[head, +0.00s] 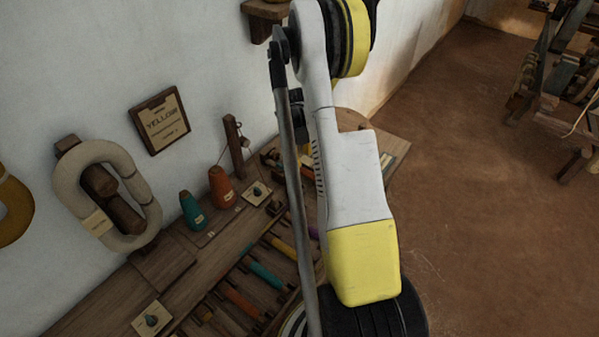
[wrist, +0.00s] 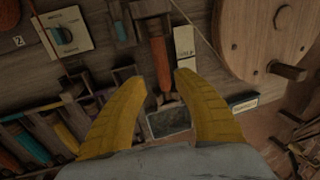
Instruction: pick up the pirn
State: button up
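Several pirns lie side by side in slots of a wooden rack: in the head view an orange pirn (head: 242,302), a teal pirn (head: 265,273) and a yellow pirn (head: 285,247). The teal pirn (wrist: 32,144) also shows at the left of the wrist view. A separate orange-red, spindle-shaped piece with a wooden end (wrist: 158,55), which looks like a pirn, lies just beyond and between my fingertips. My gripper (wrist: 159,78) is open, with its yellow fingers apart and nothing between them. In the head view my arm hides the gripper and part of the bench.
A teal cone (head: 192,211) and an orange cone (head: 222,188) stand on the bench by the wall. A dial plate (wrist: 64,32) and a round wooden wheel with a handle (wrist: 278,40) flank the gripper. A dark tray (wrist: 168,121) lies below the fingers. Open floor is at right.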

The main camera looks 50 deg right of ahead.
aim_at(305, 170)
jog(key=f+b, duration=0.1)
jog(key=f, duration=0.2)
jog(key=d+f+b, duration=0.1)
jog(key=f+b, duration=0.1)
jog(key=f, duration=0.1)
jog(key=d+f+b, duration=0.1)
jog(key=f, duration=0.2)
jog(key=shift+w+f, duration=0.1)
jog(key=shift+f, duration=0.2)
jog(key=shift+r, duration=0.1)
grip_shut()
